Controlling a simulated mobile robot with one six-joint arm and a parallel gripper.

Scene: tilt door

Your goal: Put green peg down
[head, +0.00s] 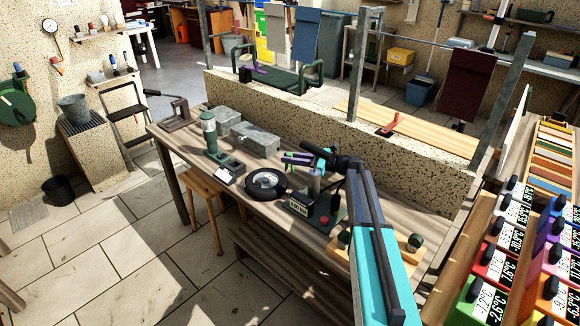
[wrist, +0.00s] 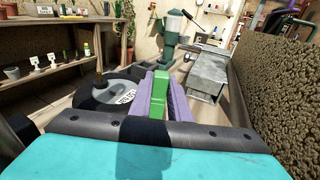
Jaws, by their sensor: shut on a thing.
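The green peg (wrist: 157,101) is between the purple fingers of my gripper (wrist: 159,92) in the wrist view, with its green end showing between the fingertips. My gripper is shut on it. In the head view my gripper (head: 300,160) is over the workbench (head: 235,203), above and between the round black dial and a dark device. Little of the peg can be made out in the head view. It appears held above the bench, but the gap below it cannot be judged.
A green lamp-like device (head: 209,132) and a grey metal box (head: 256,139) stand farther left. A low speckled wall (head: 310,108) runs behind the bench.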

